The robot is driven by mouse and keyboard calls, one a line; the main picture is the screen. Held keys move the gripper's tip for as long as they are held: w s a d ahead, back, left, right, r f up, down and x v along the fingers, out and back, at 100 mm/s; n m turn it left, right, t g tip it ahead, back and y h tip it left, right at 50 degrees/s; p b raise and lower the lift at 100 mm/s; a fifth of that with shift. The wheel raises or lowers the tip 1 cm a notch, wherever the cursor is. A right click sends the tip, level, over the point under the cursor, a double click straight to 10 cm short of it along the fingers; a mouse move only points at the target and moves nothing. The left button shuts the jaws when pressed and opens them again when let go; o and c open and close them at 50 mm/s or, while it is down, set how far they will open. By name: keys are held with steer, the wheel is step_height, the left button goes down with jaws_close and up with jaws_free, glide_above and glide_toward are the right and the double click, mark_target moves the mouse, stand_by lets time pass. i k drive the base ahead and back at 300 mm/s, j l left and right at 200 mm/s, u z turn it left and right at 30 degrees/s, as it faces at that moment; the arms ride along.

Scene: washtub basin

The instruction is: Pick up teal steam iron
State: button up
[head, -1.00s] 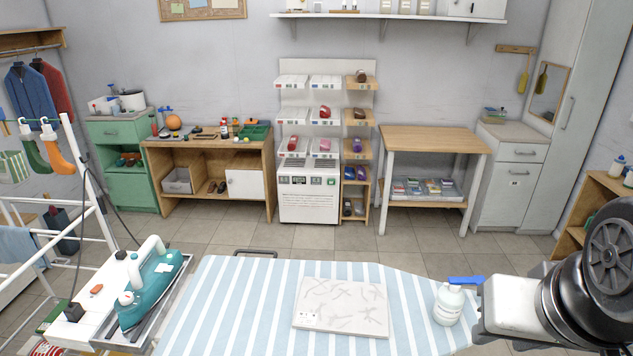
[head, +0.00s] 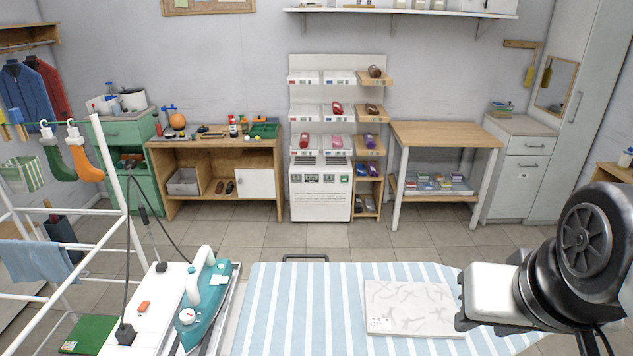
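The teal steam iron (head: 205,305) rests on the white and grey stand at the left end of the ironing board, in the lower left of the head view. It has a white handle arched over its top and a white dial near its front. My gripper (head: 463,315) is at the lower right, over the right part of the ironing board and well apart from the iron. It is seen from the side, and I cannot tell how far its fingers are apart.
The striped ironing board (head: 300,300) carries a pale patterned slab (head: 412,308) between gripper and iron. A dark cord rises beside the iron. A white drying rack (head: 112,190) with socks stands left. Tiled floor lies open behind the board.

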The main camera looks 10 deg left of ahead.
mark_target(206, 299)
steer(key=j, duration=1.2)
steer(key=k+j, duration=0.1)
steer(key=j, duration=1.05)
